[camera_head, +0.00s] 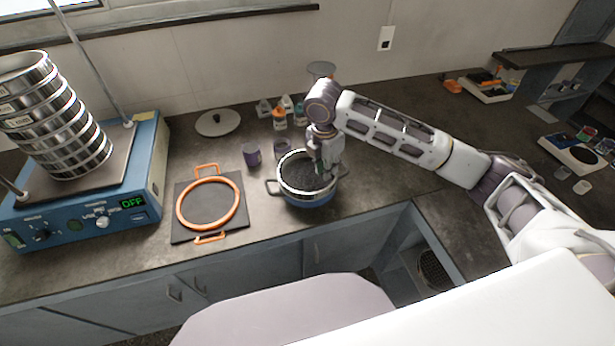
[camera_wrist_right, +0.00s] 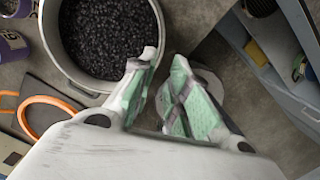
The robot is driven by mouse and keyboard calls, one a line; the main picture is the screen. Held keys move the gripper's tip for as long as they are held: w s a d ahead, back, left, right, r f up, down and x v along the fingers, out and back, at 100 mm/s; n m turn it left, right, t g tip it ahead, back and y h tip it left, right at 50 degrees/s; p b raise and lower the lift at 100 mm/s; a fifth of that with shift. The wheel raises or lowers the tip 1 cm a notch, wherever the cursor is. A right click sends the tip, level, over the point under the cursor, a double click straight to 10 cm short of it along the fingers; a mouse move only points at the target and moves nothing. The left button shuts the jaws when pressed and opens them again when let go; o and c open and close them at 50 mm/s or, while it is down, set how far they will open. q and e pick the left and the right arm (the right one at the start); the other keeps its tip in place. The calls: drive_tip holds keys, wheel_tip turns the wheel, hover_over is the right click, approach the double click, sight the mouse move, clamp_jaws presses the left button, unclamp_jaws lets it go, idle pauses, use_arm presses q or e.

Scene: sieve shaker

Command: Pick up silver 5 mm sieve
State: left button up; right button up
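A stack of several silver sieves (camera_head: 62,125) stands tilted in the picture on the blue shaker at the left; their labels are too small to read, so I cannot tell which is 5 mm. A round silver-rimmed pot (camera_head: 281,185) with side handles holds dark granules (camera_head: 300,172); it also shows in the right wrist view (camera_wrist_right: 50,40). My right gripper (camera_head: 327,172) points down at the pot's right side. In the wrist view its green-padded fingers (camera_wrist_right: 164,58) are apart with nothing seen between them, close by the pot's rim. My left gripper is not in view.
The blue shaker (camera_head: 95,215) reads OFF and has upright rods. An orange ring with handles (camera_head: 181,217) lies on a dark plate (camera_head: 183,237). A purple cup (camera_head: 251,155), small bottles (camera_head: 280,119) and a pale round lid (camera_head: 217,123) stand behind. The counter right of the pot is clear.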

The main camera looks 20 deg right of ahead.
sight(327, 188)
drive_tip(key=shift+w+d+f, duration=0.1)
drive_tip(key=shift+d+f, duration=0.05)
drive_tip(key=shift+f, duration=1.3)
drive_tip(key=shift+w+d+f, duration=0.1)
drive_tip(key=shift+d+f, duration=0.05)
drive_tip(key=shift+f, duration=1.3)
drive_tip(key=shift+d+f, duration=0.1)
drive_tip(key=shift+f, duration=2.5)
clamp_jaws()
